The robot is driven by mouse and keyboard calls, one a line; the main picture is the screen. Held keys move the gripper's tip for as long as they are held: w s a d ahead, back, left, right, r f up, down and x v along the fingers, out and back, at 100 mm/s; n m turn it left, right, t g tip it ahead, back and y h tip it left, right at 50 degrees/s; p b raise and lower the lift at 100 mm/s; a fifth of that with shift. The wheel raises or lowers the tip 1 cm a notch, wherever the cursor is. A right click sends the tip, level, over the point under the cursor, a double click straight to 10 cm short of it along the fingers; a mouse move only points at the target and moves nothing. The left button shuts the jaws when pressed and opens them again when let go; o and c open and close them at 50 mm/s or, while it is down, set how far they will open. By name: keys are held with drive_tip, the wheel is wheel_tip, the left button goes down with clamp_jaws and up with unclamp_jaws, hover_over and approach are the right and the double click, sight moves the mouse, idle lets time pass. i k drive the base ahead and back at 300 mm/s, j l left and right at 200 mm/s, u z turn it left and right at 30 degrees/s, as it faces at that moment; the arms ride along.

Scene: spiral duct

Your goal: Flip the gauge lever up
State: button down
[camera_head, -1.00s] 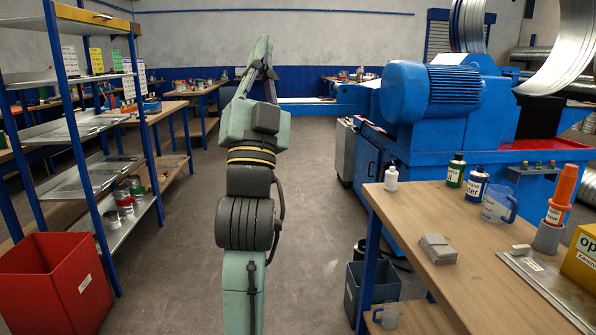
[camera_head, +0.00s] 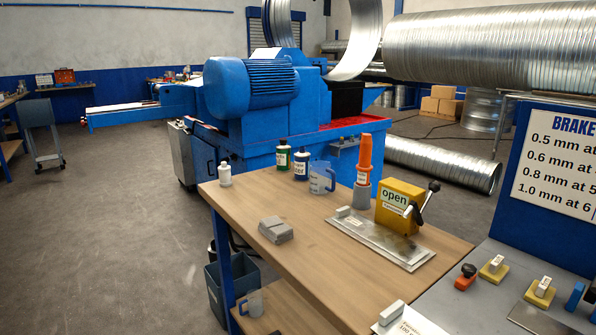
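A yellow box (camera_head: 398,208) labelled "open" stands on the wooden bench, at the back of a flat metal plate (camera_head: 372,238). A grey lever (camera_head: 427,201) with dark ends is on the box's right side. It slants, with its upper end to the right. I cannot tell for sure that this is the gauge lever; the small print under "open" is too small to read. My gripper and arm are not in view.
On the wooden bench (camera_head: 325,265) stand a white bottle (camera_head: 225,175), a dark green bottle (camera_head: 283,155), a blue-handled jug (camera_head: 322,178) and an orange tool (camera_head: 363,160) in a grey holder. A grey block (camera_head: 276,229) lies in front. A blue machine (camera_head: 250,90) is behind; floor is open left.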

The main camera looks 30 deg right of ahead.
sight(434, 187)
drive_tip(key=i+j, duration=0.1)
drive_tip(key=j, duration=0.15)
drive_tip(key=i+j, duration=0.1)
drive_tip(key=j, duration=0.15)
drive_tip(key=z, duration=1.3)
drive_tip(key=i+l+z, duration=0.15)
drive_tip(key=z, duration=0.25)
drive_tip(key=i+l+z, duration=0.1)
drive_tip(key=i+z, duration=0.3)
drive_tip(key=k, duration=0.1)
